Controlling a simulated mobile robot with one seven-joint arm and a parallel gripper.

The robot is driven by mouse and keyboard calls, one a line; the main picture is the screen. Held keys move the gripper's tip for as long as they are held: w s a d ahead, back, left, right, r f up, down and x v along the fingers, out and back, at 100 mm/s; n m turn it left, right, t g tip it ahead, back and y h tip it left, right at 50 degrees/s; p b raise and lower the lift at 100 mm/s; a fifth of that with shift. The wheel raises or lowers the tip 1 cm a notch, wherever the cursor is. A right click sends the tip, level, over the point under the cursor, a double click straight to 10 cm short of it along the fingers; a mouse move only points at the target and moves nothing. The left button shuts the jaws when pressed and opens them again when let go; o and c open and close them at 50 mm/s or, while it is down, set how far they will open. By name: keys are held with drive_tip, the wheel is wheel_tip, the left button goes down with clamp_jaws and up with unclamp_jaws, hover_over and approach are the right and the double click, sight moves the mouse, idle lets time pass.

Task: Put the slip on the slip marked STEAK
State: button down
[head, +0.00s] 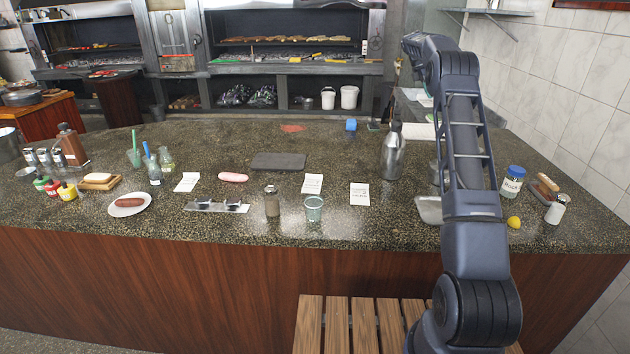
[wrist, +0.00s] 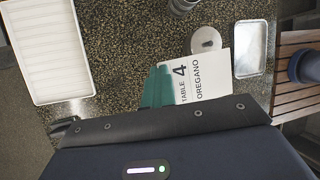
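A white slip (wrist: 211,88) printed "TABLE 4 OREGANO" shows large in the wrist view, close to the camera and over the counter. My gripper's teal fingers (wrist: 157,88) are together at the slip's left edge and appear shut on it; the dark gripper body covers its lower part. In the head view my arm hides the gripper and this slip. Three white slips lie on the counter in the head view: one at left (head: 187,181), one in the middle (head: 312,184) and one right of it (head: 360,194). Their print is too small to read, so I cannot tell which says STEAK.
A steel bottle (head: 392,150) stands between the slips and my arm. A glass (head: 313,209) and a brown-grey shaker (head: 272,201) stand before the middle slip. A dark board (head: 278,161) lies behind. A metal tray (wrist: 250,48) is near the counter edge.

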drive_tip(key=s+a+r+n+t, duration=0.1)
drive_tip(key=a+r+n, duration=0.1)
drive_tip(key=a, duration=0.7)
drive_tip(key=s+a+r+n+t, duration=0.1)
drive_tip(key=s+a+r+n, duration=0.15)
drive_tip(key=a, duration=0.55)
drive_tip(key=n+t+y, duration=0.2)
drive_tip(key=n+t, duration=0.3)
drive_tip(key=n, duration=0.8)
hover_over(312, 184)
drive_tip(key=a, duration=0.5)
drive_tip(key=f, duration=3.1)
drive_tip(key=shift+w+a+f, duration=0.15)
drive_tip(key=shift+a+f, duration=0.05)
drive_tip(key=shift+a, duration=0.1)
drive_tip(key=shift+f, duration=0.1)
